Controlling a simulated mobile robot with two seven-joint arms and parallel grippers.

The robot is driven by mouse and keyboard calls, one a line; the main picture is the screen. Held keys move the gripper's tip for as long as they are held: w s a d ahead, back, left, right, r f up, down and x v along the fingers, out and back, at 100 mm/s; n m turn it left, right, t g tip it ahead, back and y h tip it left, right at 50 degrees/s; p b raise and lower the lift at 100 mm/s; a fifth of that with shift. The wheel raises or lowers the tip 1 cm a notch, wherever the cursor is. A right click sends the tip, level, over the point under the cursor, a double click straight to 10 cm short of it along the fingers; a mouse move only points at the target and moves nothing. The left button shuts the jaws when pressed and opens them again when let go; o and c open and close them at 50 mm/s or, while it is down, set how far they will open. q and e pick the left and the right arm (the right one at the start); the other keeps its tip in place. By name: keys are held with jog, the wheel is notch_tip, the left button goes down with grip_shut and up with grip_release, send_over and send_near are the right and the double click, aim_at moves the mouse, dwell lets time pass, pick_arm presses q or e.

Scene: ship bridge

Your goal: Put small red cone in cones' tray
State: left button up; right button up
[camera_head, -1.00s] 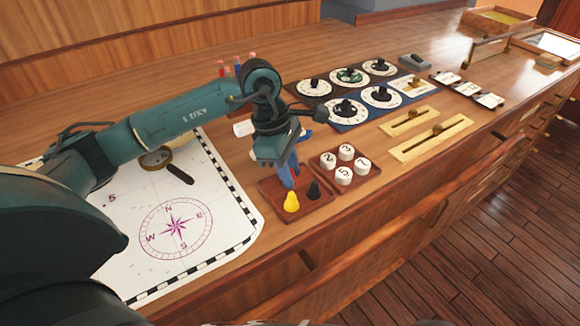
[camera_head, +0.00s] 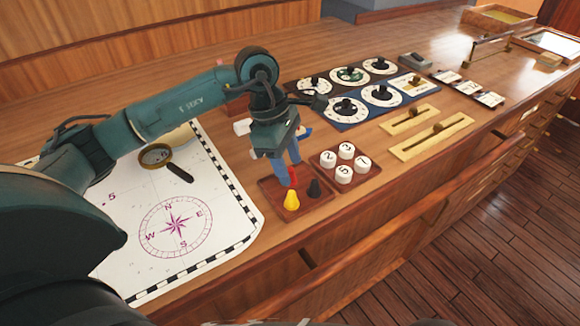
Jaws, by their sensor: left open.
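The small red cone (camera_head: 293,177) shows in the cones' tray (camera_head: 272,190), behind the yellow cone (camera_head: 291,201) and beside the black cone (camera_head: 314,188). Its upper part is partly hidden by my left gripper (camera_head: 286,170). This gripper points down just above the tray's back part, with its blue fingers apart around the cone's top. I cannot tell whether a finger still touches the cone. My right gripper is not in view.
A second tray with several white numbered pieces (camera_head: 344,172) stands right of the cones' tray. A chart (camera_head: 210,225) with a magnifying glass (camera_head: 156,155) lies to the left. Dials (camera_head: 346,108) and brass sliders (camera_head: 430,138) fill the console behind and right.

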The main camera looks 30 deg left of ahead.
pick_arm(q)
jog(key=b+v, duration=0.1)
jog(key=v, duration=0.9)
jog(key=shift+r, duration=0.2)
jog(key=shift+s, duration=0.1)
